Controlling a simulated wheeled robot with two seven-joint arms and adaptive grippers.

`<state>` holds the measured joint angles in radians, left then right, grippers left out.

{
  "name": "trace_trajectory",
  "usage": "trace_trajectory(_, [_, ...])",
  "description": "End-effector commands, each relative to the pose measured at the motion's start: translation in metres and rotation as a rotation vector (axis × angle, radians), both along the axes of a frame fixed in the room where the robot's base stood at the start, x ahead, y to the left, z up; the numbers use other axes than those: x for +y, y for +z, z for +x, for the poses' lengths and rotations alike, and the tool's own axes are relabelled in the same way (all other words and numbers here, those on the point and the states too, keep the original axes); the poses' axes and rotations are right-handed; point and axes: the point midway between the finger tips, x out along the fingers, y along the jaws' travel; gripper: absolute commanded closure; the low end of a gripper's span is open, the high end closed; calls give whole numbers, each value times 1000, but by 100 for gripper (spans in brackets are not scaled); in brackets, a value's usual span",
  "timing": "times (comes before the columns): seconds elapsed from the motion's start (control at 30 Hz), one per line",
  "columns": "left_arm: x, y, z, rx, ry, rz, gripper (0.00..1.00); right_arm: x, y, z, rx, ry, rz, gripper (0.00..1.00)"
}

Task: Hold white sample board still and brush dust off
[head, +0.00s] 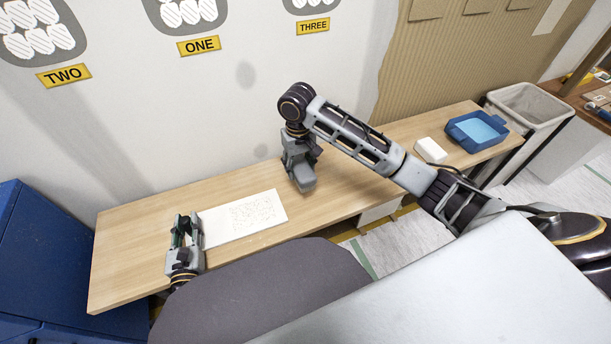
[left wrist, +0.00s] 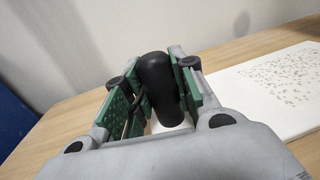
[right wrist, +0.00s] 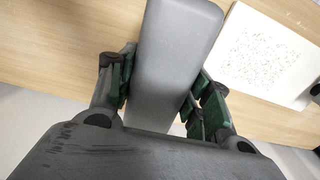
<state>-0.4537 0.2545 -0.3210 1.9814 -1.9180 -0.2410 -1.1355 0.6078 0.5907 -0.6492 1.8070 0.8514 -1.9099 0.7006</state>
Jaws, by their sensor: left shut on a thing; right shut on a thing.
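The white sample board (head: 222,227) lies flat on the wooden bench, with a patch of speckled dust (head: 256,212) on its right part. The board also shows in the left wrist view (left wrist: 235,105) and the right wrist view (right wrist: 240,40). My left gripper (head: 185,225) is shut on a black rounded handle (left wrist: 160,80) at the board's left end. A white part shows at the handle's foot. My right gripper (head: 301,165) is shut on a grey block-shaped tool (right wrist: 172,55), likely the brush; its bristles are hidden. The tool is right of the board and apart from it.
The wooden bench (head: 130,255) runs along the wall. A white block (head: 431,150) and a blue tray (head: 455,133) stand at its right end, with a pale bin (head: 545,105) beyond. A blue cabinet (head: 40,240) stands at the left.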

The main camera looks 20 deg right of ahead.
Motion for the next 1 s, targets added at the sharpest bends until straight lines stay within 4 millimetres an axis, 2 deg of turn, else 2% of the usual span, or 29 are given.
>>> trace_trajectory(0.3, [0,-4,-2,8,-2,1,100,38,41,21,-4,56,2,76])
trace_trajectory(0.67, [-1,-5,-2,9,-3,2,100,93,76,32,-2,152,1,76])
trace_trajectory(1.0, [-1,-5,-2,9,-3,2,100,168,99,24,0,298,0,76])
